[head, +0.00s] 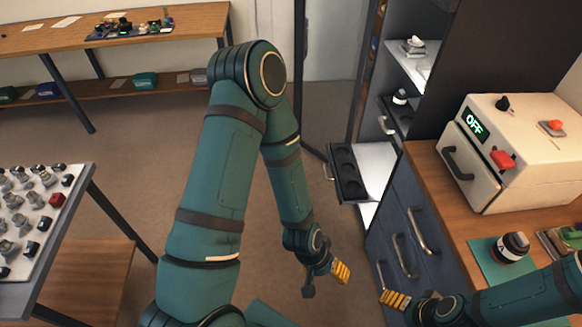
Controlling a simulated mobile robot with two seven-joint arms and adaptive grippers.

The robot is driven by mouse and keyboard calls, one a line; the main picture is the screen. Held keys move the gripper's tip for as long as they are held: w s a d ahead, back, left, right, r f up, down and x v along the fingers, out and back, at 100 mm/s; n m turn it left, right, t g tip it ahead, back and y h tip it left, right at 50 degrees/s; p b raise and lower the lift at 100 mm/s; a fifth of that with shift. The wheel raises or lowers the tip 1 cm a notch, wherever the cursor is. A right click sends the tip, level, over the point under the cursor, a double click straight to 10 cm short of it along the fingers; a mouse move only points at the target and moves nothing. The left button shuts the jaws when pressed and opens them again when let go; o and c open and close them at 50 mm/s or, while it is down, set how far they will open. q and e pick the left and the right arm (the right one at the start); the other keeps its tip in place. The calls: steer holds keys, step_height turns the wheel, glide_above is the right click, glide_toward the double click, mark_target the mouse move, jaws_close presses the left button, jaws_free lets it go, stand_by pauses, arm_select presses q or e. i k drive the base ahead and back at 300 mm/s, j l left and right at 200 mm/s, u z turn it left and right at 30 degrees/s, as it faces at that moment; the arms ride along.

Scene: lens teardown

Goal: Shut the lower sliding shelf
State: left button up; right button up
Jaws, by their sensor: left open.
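The lower sliding shelf (347,177) is a dark tray with round wells, pulled out to the left from the white cabinet (375,158). Its handle (327,171) is on its left front edge. An upper sliding shelf (402,116) with its own handle sits above it and carries a small black-and-white item. My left gripper (325,282) is open and empty, below and in front of the lower shelf, apart from it. My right gripper (395,300) is by the front of the blue drawers; its finger gap does not show clearly.
Blue drawers (405,225) with metal handles stand right of the shelf. The counter above holds a cream machine (525,150) reading OFF and a jar (512,248) on a green mat. A table (30,225) with lens parts is at left. Open floor lies left of the shelf.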

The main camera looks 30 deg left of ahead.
mark_target(364, 169)
steer(key=u, duration=0.65)
steer(key=z, duration=0.25)
steer(key=i+j+z, duration=0.6)
steer(key=z, duration=0.2)
steer(key=i+j, duration=0.2)
steer(key=j, duration=0.2)
steer(key=i+j, duration=0.2)
steer(key=j, duration=0.15)
steer(key=i+j+z, duration=0.1)
steer(key=j, duration=0.3)
steer(key=i, duration=0.1)
